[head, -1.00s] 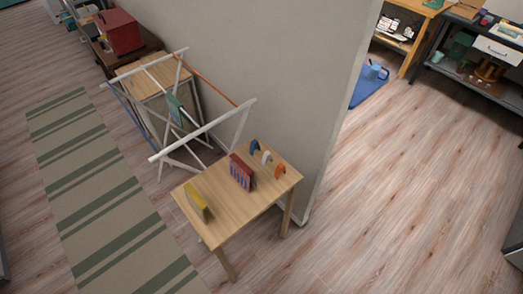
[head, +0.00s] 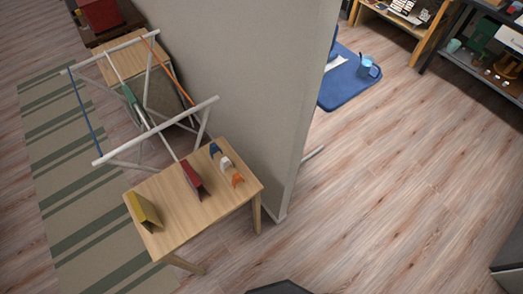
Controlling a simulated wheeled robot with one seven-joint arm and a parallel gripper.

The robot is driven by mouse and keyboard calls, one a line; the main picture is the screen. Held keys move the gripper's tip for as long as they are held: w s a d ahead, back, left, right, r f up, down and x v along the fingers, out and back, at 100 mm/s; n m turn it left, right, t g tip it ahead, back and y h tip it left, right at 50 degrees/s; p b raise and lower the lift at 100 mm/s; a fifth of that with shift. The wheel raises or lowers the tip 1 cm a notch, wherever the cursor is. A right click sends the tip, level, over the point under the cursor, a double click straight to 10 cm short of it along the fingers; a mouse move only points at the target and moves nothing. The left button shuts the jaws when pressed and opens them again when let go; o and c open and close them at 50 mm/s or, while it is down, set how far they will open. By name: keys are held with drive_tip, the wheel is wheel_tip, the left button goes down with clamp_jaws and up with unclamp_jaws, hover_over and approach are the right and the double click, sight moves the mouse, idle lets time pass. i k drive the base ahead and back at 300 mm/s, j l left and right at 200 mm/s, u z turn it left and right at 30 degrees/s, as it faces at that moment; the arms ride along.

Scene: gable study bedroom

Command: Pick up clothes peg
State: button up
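No clothes peg can be made out for certain. A small wooden table (head: 180,217) stands left of centre against the wall's end. On it are a yellow folded piece (head: 143,211) at the left, a red piece (head: 193,179) at the back, and small curved blue (head: 215,149), white (head: 226,162) and orange (head: 237,179) pieces in a row at the right. Any of these small pieces might be a peg; I cannot tell. A drying rack (head: 160,129) stands behind the table, with a green piece (head: 130,98) on its middle rod. My gripper is not in view.
A wall (head: 250,90) ends just right of the table. A striped rug (head: 70,210) lies at left. Open wood floor (head: 370,200) fills the right. Beyond are a blue mat (head: 340,88) with a mug (head: 368,68) and a dark shelf (head: 470,60).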

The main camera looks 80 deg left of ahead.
sight(224, 162)
drive_tip(key=j+z, duration=0.1)
drive_tip(key=z, duration=0.35)
drive_tip(key=i+j+z, duration=0.15)
drive_tip(key=z, duration=0.35)
drive_tip(key=j+z, duration=0.1)
drive_tip(key=z, duration=0.35)
drive_tip(key=j+z, duration=0.15)
drive_tip(key=z, duration=0.8)
drive_tip(key=j+z, duration=0.1)
drive_tip(key=z, duration=0.4)
drive_tip(key=k+z, duration=0.1)
drive_tip(key=z, duration=0.85)
drive_tip(key=k+z, duration=0.1)
drive_tip(key=z, duration=0.8)
drive_tip(key=k+l+z, duration=0.1)
drive_tip(key=z, duration=0.4)
drive_tip(key=l+z, duration=0.2)
drive_tip(key=z, duration=0.3)
drive_tip(key=l+z, duration=0.2)
drive_tip(key=z, duration=0.3)
